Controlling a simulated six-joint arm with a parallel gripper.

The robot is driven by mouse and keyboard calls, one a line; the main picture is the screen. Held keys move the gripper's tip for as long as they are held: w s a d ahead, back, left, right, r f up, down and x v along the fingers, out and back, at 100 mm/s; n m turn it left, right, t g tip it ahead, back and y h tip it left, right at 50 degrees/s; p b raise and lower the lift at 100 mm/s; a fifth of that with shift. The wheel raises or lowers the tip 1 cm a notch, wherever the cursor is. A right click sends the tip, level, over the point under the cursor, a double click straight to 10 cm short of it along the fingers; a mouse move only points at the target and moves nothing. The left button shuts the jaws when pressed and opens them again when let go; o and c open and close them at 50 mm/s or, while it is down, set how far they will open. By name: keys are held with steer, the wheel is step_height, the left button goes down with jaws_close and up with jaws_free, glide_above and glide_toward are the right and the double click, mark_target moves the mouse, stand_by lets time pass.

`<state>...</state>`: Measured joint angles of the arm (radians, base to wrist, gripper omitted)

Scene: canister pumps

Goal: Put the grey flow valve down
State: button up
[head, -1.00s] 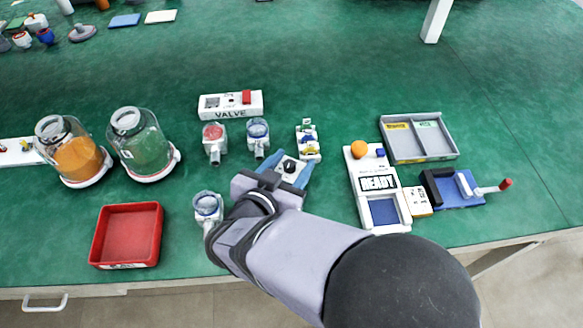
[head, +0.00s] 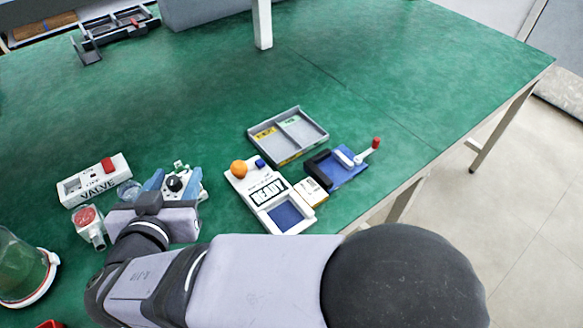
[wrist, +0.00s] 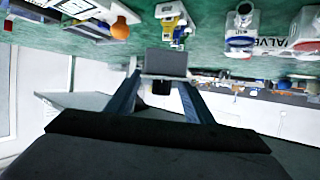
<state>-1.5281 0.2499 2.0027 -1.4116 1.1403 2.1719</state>
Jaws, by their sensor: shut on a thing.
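My gripper (head: 174,188) is shut on the grey flow valve (head: 174,183), a small pale grey block with a black knob on top. In the head view the valve sits between the two blue fingers, and my wrist hides part of it. In the wrist view the grey valve block (wrist: 166,62) is between the fingertips (wrist: 160,86), with a dark round part below it in the picture. Green table surface shows beyond it. I cannot tell whether the valve touches the table. A white box marked VALVE (head: 95,181) with a red block on it stands to the left.
A small yellow, blue and white part (wrist: 172,22) stands close beyond the valve. A red-topped pump (head: 89,222) stands left. Right of my gripper are the READY device (head: 268,192), a two-compartment grey tray (head: 317,139) and a blue device with a red-tipped lever (head: 346,168).

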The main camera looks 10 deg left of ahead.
steer(key=w+d+m+h+b, duration=0.5)
steer(key=w+d+h+b, duration=0.15)
steer(key=w+d, duration=0.6)
steer(key=r+m+g+h+b, duration=0.1)
steer(key=m+g+h+b, duration=0.2)
steer(key=m+h+b, duration=0.25)
glide_above(333, 169)
steer(key=shift+y, duration=0.4)
steer(key=shift+f+b, duration=0.85)
steer(key=shift+f, duration=4.05)
steer(key=shift+f+b, duration=0.2)
steer(key=shift+b, duration=0.1)
steer(key=o, duration=1.4)
steer(key=shift+o, duration=0.2)
steer(key=shift+r, duration=0.2)
steer(key=shift+r+p, duration=0.15)
steer(key=shift+p, duration=0.3)
steer(key=v, duration=1.2)
